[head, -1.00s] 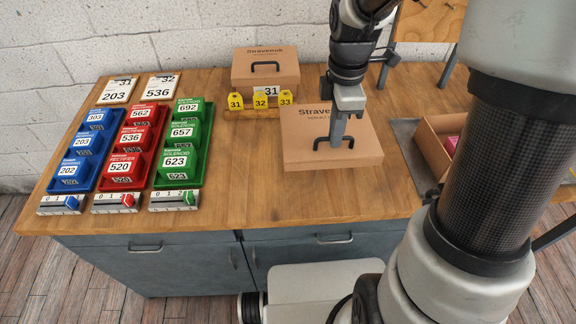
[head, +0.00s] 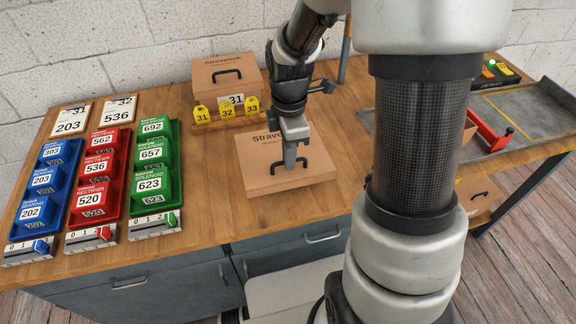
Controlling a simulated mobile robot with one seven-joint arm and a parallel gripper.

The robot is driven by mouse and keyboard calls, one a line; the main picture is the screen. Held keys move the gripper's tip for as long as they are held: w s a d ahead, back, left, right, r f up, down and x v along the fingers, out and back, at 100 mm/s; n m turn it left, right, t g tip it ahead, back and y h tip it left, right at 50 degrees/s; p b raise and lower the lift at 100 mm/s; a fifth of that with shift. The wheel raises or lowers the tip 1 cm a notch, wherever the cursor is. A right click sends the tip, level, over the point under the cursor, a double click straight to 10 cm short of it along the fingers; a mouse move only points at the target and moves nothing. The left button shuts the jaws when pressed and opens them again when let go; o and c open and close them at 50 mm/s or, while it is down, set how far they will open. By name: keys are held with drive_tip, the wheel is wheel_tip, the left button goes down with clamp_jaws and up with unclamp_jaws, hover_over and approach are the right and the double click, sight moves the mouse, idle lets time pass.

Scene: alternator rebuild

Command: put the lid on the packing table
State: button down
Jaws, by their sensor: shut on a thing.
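A brown cardboard lid (head: 265,152) printed with the name Stravenok has a dark handle on top. My gripper (head: 290,164) points down over the lid and is shut on its handle. The lid looks roughly level, over the wooden worktop (head: 205,190), just in front of the yellow number tags. I cannot tell whether its underside touches the wood or hangs just above it. The gripper hides part of the handle and the print.
A closed Stravenok box (head: 228,78) stands behind the tags (head: 227,110). Blue, red (head: 98,172) and green bins fill the worktop's left side.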

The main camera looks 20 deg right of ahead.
drive_tip(key=shift+f, duration=1.8)
drive_tip(key=shift+f+b, duration=0.1)
drive_tip(key=shift+b, duration=0.2)
drive_tip(key=c, duration=1.9)
unclamp_jaws()
